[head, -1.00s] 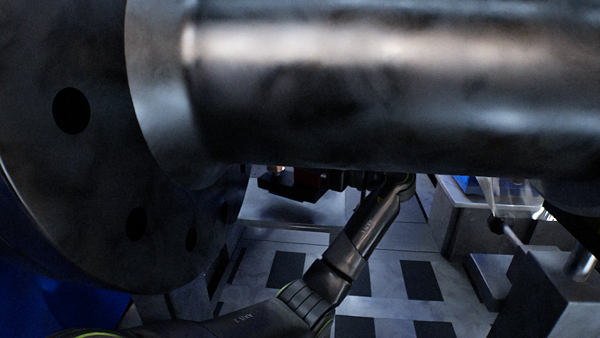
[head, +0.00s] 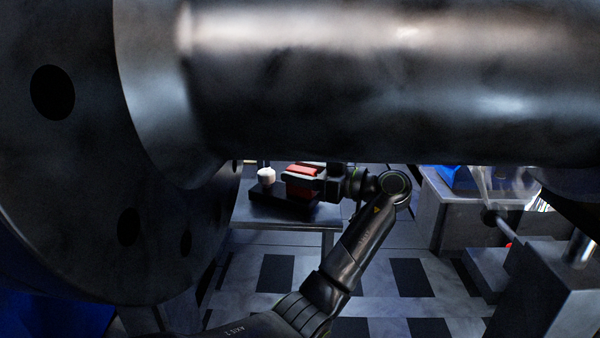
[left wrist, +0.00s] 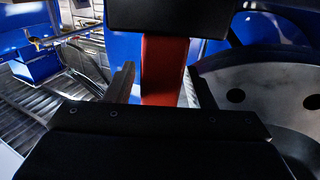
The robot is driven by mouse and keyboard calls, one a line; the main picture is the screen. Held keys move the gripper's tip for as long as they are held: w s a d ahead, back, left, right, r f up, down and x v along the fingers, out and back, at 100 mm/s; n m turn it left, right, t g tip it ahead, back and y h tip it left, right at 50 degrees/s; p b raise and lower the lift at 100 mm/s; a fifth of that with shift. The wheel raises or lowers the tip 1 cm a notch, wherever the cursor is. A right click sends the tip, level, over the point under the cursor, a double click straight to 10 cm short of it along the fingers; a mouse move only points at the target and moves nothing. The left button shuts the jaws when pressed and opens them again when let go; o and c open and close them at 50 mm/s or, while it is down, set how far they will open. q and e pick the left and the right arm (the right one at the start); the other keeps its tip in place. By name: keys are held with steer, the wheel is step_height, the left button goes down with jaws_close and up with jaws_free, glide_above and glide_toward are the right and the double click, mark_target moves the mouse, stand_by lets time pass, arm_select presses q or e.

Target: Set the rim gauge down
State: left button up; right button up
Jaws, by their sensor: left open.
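The rim gauge looks to be the red piece with black parts. In the head view its red part (head: 302,170) is at my left gripper (head: 308,184), over a dark block on a grey bench (head: 285,225). In the left wrist view a red bar (left wrist: 164,72) stands between the two fingers of my left gripper (left wrist: 163,88), with a black block (left wrist: 182,15) at its far end. The fingers are open, with a gap on both sides of the bar. Whether the gauge rests fully on the bench cannot be told. My right gripper is not in view.
A large metal shaft (head: 380,80) and a flange with holes (head: 60,190) fill the upper and left head view, close to my left arm. A small white-topped piece (head: 266,176) stands beside the gauge. Grey machine blocks (head: 545,290) stand at right.

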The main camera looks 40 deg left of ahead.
arm_select(q)
steer(key=w+d+b, duration=0.1)
steer(key=d+b, duration=0.1)
steer(key=d, duration=0.9)
steer(key=shift+w+d, duration=0.3)
steer(key=shift+w, duration=0.1)
